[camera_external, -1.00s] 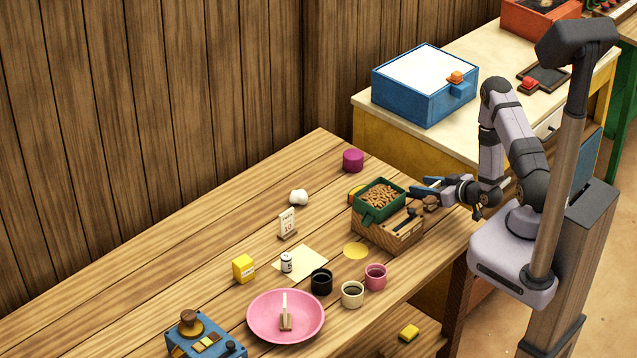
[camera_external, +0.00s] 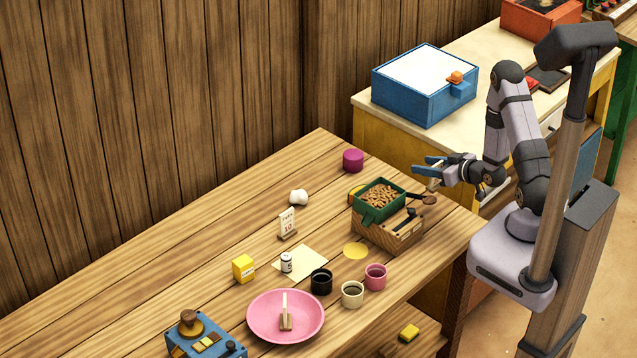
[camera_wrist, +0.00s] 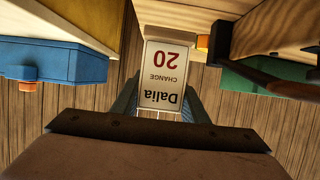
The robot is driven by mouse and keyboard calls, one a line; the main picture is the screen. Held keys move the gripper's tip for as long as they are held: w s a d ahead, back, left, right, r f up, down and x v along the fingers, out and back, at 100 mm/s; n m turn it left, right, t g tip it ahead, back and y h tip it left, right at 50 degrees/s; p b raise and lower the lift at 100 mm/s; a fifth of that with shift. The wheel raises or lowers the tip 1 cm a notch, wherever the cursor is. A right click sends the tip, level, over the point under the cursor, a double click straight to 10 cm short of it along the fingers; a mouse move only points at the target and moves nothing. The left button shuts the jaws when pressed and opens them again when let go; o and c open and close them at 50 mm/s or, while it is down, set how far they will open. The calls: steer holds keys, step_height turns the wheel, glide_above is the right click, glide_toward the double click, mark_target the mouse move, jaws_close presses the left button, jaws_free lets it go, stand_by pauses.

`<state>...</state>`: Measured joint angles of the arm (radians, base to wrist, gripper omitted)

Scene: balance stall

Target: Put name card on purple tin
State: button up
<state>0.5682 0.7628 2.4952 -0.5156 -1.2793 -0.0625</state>
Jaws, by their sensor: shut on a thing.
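My gripper (camera_external: 428,166) is shut on a white name card (camera_wrist: 163,80) in the wrist view; it reads "Dalia 20 CHANGE" upside down and stands between my two blue fingers. In the external view the held card is too small to make out clearly. The purple tin (camera_external: 353,160) is a short round tin with a flat top, near the table's far edge. Nothing is seen on top of it. My gripper is to its right, apart from it, past the wooden box. The tin is not seen in the wrist view.
A wooden box (camera_external: 388,236) with a green tray (camera_external: 367,214) of brown bits and a dark scoop stands between my gripper and the open table. A white card (camera_external: 287,222) marked 10, a white lump (camera_external: 298,197) and a pink bowl (camera_external: 262,326) are farther left. A blue box (camera_external: 415,103) stands behind.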

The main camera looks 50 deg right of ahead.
steer(key=shift+r, duration=1.35)
steer(key=shift+w, duration=0.1)
